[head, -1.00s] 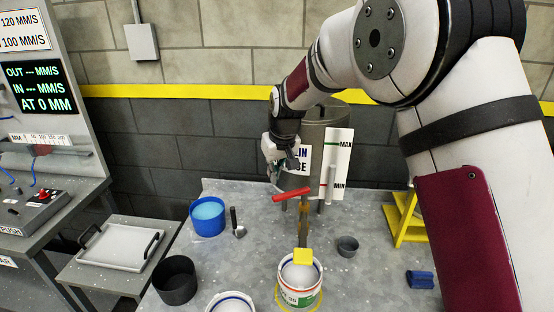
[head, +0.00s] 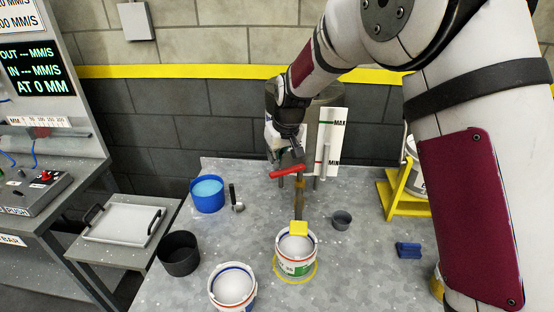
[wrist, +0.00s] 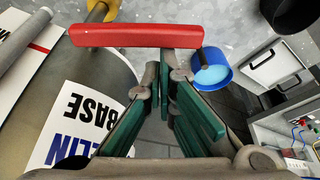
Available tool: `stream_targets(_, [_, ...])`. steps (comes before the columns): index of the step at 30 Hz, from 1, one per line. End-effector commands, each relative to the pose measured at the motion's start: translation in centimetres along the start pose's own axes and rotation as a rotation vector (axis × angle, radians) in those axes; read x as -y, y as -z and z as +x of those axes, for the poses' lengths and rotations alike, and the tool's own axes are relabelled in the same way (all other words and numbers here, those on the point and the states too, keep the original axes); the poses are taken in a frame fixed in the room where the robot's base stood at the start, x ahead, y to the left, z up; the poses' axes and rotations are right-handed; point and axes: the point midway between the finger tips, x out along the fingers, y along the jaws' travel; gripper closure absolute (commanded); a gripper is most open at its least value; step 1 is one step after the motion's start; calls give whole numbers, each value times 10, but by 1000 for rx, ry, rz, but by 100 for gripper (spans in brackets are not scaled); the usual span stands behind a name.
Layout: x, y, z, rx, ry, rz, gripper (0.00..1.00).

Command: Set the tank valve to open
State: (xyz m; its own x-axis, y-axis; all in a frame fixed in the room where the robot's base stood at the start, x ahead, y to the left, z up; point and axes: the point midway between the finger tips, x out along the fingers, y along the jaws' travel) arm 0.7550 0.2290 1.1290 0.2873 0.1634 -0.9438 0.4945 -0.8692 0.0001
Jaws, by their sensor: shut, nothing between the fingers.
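The tank valve has a red lever handle (head: 287,171) at the front of the grey tank (head: 327,96). The lever lies nearly level, crosswise to the brownish outlet pipe (head: 299,200). In the wrist view the red lever (wrist: 137,37) spans the upper middle, with the tank's curved side and its label (wrist: 75,125) to the left. My gripper (head: 292,152) is just above and behind the lever. In the wrist view its green-padded fingers (wrist: 165,75) are shut and empty, with their tips close to the lever. Whether they touch it I cannot tell.
A white pail (head: 296,246) stands below the yellow spout end (head: 298,228). Another white pail (head: 232,288), a dark bucket (head: 179,254), a blue tub (head: 207,194) and a small grey cup (head: 342,220) stand on the bench. A level gauge board (head: 329,140) is right of the valve.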

Motion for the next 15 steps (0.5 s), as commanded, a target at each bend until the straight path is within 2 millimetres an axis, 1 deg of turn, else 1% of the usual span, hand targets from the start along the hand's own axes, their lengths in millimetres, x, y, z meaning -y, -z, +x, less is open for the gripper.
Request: stream_targets(15, [2,-6,-1,1,32,-90,100])
